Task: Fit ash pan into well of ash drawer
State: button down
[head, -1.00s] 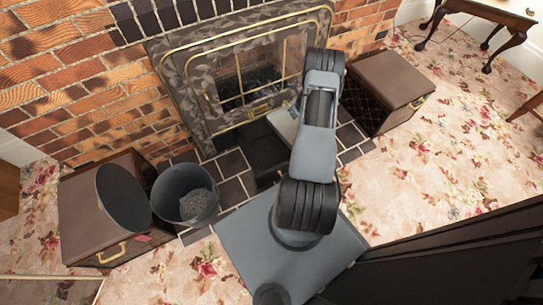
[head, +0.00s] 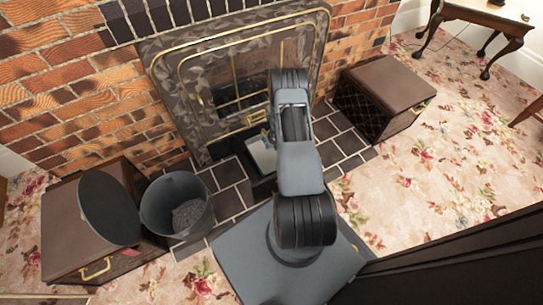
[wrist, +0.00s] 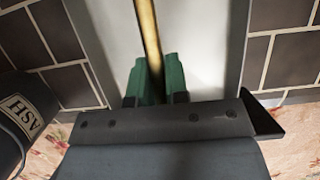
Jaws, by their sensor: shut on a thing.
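The ash pan is a pale grey metal tray (head: 262,154), held in front of the fireplace and partly hidden behind my arm in the head view. In the wrist view the pan (wrist: 205,50) fills the upper middle. Its brass bar handle (wrist: 148,28) runs between the green fingertips of my gripper (wrist: 156,72), which is shut on it. The ash drawer (head: 262,187) is a dark box on the hearth, under the pan in the head view. The pan covers most of its well, so I cannot tell whether the pan is inside it or above it.
A dark bucket of ash (head: 176,203) stands to the left, beside a brown box (head: 62,225) with a dark round lid (head: 108,208) on it. Another brown box (head: 385,95) stands to the right. Dark hearth tiles (head: 345,140) surround the drawer.

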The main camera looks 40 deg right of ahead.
aim_at(270, 152)
jog(key=shift+w+f+b, duration=0.1)
jog(key=shift+f+b, duration=1.1)
jog(key=shift+f, duration=2.05)
jog(key=shift+f, duration=0.2)
jog(key=c, duration=1.1)
grip_release()
jog(key=shift+r, duration=0.15)
